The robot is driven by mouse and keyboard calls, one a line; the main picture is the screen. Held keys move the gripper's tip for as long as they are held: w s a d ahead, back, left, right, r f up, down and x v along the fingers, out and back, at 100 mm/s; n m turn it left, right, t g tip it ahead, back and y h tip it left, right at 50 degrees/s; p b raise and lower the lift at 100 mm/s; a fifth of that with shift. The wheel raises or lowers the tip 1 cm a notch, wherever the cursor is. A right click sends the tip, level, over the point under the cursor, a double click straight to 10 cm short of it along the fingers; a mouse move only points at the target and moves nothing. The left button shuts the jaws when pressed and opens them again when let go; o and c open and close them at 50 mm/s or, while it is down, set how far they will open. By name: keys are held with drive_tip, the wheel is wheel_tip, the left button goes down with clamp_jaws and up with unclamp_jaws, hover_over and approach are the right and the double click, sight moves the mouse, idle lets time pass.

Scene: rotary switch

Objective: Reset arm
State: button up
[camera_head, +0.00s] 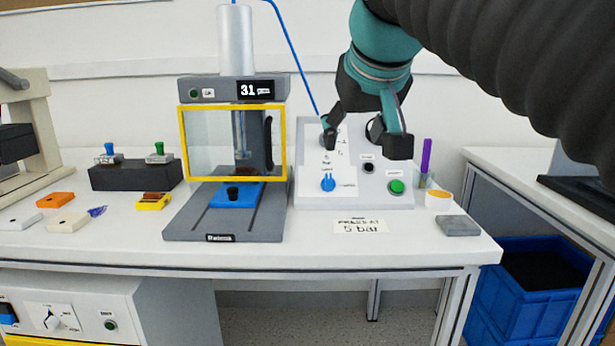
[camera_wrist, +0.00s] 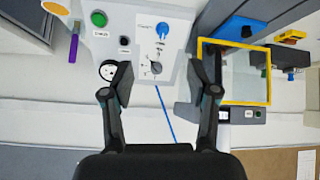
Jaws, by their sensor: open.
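My gripper (camera_head: 362,142) is open and empty in front of the upper part of the grey-white control panel (camera_head: 310,195). In the wrist view my gripper (camera_wrist: 160,82) has its fingers wide apart. A black rotary switch (camera_wrist: 152,68) on the panel lies between the fingertips in that picture, with no finger touching it that I can see. A blue knob (camera_head: 327,183) and a green button (camera_head: 396,187) are lower on the panel. In the head view my fingers cover much of the panel's upper part. A round gauge (camera_wrist: 108,70) shows beside one finger in the wrist view.
A press (camera_head: 228,235) with a yellow-framed guard (camera_head: 183,145) and a display reading 31 stands left of the panel. A blue hose runs to the panel. A purple marker (camera_head: 426,158) and a grey block (camera_head: 458,226) are at right. Blue crates (camera_head: 530,300) stand below.

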drive_tip(key=s+d+f+g, duration=0.1)
drive_tip(key=s+d+f, duration=0.2)
drive_tip(key=f, duration=0.7)
drive_tip(key=s+d+f+m+g+p, duration=0.1)
drive_tip(key=s+d+f, duration=0.2)
drive_tip(key=s+f, duration=0.4)
drive_tip(key=s+d+f+m+g, duration=0.1)
drive_tip(key=s+d+f, duration=0.2)
drive_tip(key=f, duration=1.1)
drive_tip(key=shift+s+d+f+h, duration=0.15)
drive_tip(key=shift+s+f+h, duration=0.25)
drive_tip(key=shift+s, duration=0.6)
drive_tip(key=shift+c, duration=0.2)
